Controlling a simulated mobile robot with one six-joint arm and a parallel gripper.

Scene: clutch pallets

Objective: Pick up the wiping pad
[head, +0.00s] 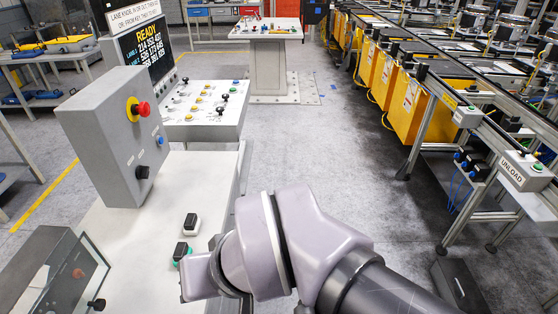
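No item in the head view is clearly recognisable as the wiping pad. Two small items sit on the light bench top (128,222) left of my arm. One is a white block with a black top (191,224). The other is a dark piece with a green edge (181,251), close to my wrist. I cannot tell whether either is the pad. My arm reaches in from the lower right, and its wrist is over the bench's right edge. My gripper's fingers do not show, so I cannot see whether they hold anything.
A grey control box with a red emergency button (143,109) stands on the bench. A clear-sided case (65,275) is at the front left. A sloped button panel (203,109) lies beyond. The floor (310,140) is open up to the conveyor line with yellow panels (409,106).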

